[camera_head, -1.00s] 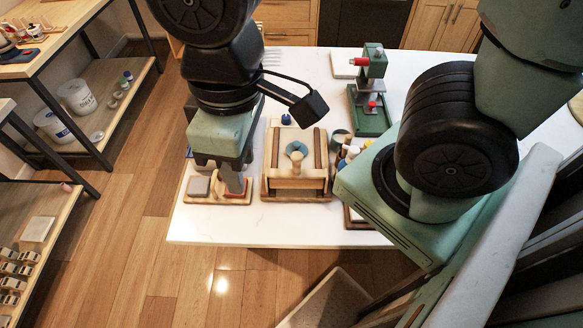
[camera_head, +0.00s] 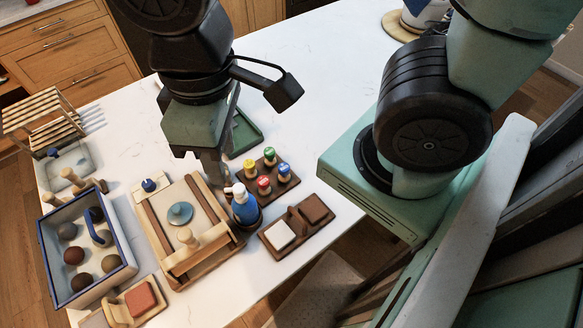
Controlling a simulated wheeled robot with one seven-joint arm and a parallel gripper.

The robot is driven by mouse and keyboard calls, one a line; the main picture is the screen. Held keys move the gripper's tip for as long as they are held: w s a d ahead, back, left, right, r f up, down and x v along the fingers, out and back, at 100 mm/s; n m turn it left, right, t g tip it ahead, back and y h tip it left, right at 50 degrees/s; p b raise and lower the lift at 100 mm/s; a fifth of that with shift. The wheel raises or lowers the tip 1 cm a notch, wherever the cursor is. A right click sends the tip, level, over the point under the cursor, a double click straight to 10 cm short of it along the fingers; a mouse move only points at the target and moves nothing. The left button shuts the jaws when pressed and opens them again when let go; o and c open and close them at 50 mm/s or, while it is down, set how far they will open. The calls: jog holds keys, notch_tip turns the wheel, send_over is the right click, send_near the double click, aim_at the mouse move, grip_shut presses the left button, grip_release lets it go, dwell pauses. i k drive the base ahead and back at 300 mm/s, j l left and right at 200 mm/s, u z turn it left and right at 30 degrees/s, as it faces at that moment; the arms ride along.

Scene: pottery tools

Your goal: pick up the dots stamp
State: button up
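Several small stamps with coloured tops stand in a dark wooden rack (camera_head: 249,192): a yellow-topped one (camera_head: 249,167), a green-topped one (camera_head: 270,153), a red-topped one (camera_head: 264,183) and a blue-topped one (camera_head: 284,171). The marks on the tops are too small to read, so I cannot tell which is the dots stamp. My gripper (camera_head: 214,178) points down just left of the rack, beside the blue bottle (camera_head: 245,208). Its fingertips are seen from behind and partly blend together, so its opening is unclear. I see nothing held in it.
A wooden frame (camera_head: 150,225) with a rolling pin lies left of the bottle. A blue-rimmed box (camera_head: 128,268) of clay balls stands farther left. A board with white and brown pads (camera_head: 280,235) lies in front of the rack. A green base (camera_head: 243,135) stands behind my gripper. White tabletop is clear at the back.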

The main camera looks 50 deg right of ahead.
aim_at(264, 181)
jog(key=j+z, duration=0.35)
jog(key=z, duration=0.15)
jog(key=j+z, duration=0.3)
jog(key=z, duration=0.2)
jog(key=k+j+z, duration=0.2)
jog(key=z, duration=0.3)
